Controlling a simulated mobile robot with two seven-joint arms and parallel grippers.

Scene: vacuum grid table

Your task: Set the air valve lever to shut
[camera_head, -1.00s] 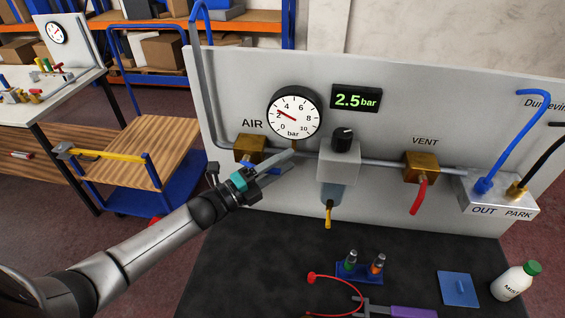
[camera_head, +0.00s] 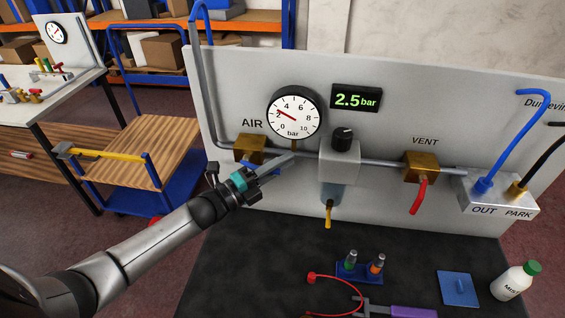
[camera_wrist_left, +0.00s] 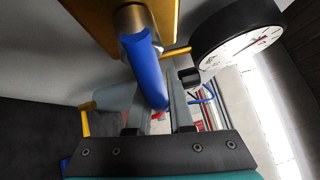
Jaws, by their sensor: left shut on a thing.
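The air valve is a brass block (camera_head: 250,149) on the panel under the word AIR. Its blue lever (camera_head: 248,166) is partly hidden by my left gripper (camera_head: 287,160) in the head view. In the left wrist view the blue lever (camera_wrist_left: 145,70) runs from the brass valve body (camera_wrist_left: 158,12) in between the two fingers. My left gripper (camera_wrist_left: 162,108) is shut on the lever near its free end. The round gauge (camera_head: 294,112) reads about 2.5 bar and the display (camera_head: 356,98) shows 2.5 bar. My right gripper is out of view.
A regulator with a black knob (camera_head: 342,137) and a brass vent valve with a red lever (camera_head: 418,195) are to the right on the panel (camera_head: 225,85). A blue holder (camera_head: 359,271), a red loop and a white bottle (camera_head: 514,282) are on the dark tabletop (camera_head: 240,265).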

